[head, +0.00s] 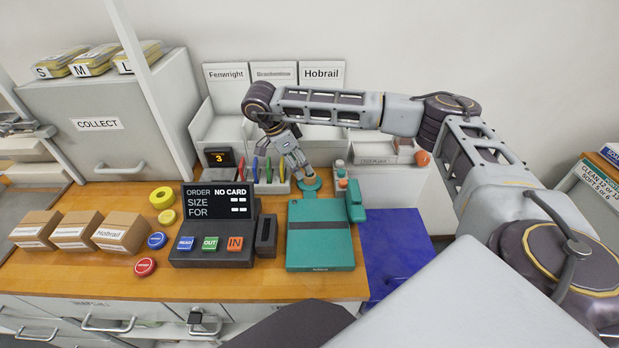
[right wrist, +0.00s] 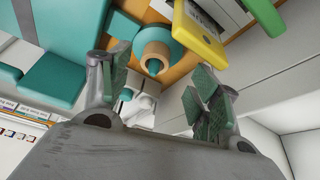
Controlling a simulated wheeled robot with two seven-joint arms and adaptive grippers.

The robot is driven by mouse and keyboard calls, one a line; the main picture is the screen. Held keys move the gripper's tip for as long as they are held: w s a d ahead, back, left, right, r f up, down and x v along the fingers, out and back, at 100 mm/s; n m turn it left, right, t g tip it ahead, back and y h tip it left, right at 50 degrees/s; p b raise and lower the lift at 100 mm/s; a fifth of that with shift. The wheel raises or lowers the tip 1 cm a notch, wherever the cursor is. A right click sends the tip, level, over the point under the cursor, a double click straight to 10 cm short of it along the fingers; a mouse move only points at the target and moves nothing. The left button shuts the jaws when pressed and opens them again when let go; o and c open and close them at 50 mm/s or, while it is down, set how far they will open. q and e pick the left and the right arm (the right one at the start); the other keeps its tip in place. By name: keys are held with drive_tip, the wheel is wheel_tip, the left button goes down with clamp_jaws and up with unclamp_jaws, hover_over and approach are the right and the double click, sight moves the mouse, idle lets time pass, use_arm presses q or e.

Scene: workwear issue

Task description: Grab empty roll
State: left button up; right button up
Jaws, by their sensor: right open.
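A tan roll core (right wrist: 155,57) sits on a teal round holder in the right wrist view, just beyond my fingers. In the head view the teal holder (head: 310,184) shows under my right gripper, and the core is largely hidden there. My right gripper (head: 298,170) is open, points down over the holder and is apart from the core. Its two fingers show in the right wrist view (right wrist: 155,95) with nothing between them. A grey part at the far left edge looks like my left gripper (head: 28,130); its jaws are unclear.
A rack of coloured cards (head: 262,172) stands close left of my right gripper; its yellow card (right wrist: 200,35) is near a finger. A teal box (head: 320,240) lies in front.

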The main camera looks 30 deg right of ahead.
sight(309, 178)
drive_tip(key=shift+f, duration=0.1)
drive_tip(key=shift+s+d+f, duration=0.25)
drive_tip(key=shift+d+f, duration=0.1)
drive_tip(key=shift+f, duration=0.05)
drive_tip(key=x, duration=0.1)
drive_tip(key=p+x, duration=0.1)
drive_tip(key=shift+s+d+f, duration=0.25)
drive_tip(key=shift+d+f, duration=0.05)
drive_tip(key=shift+d, duration=0.05)
drive_tip(key=shift+d+f, duration=0.15)
drive_tip(key=shift+f, duration=0.45)
drive_tip(key=c, duration=0.7)
use_arm(q)
drive_tip(key=shift+w+d+r, duration=0.3)
drive_tip(key=shift+d+r, duration=0.2)
drive_tip(key=shift+d, duration=0.1)
use_arm(e)
drive_tip(key=shift+c, duration=0.4)
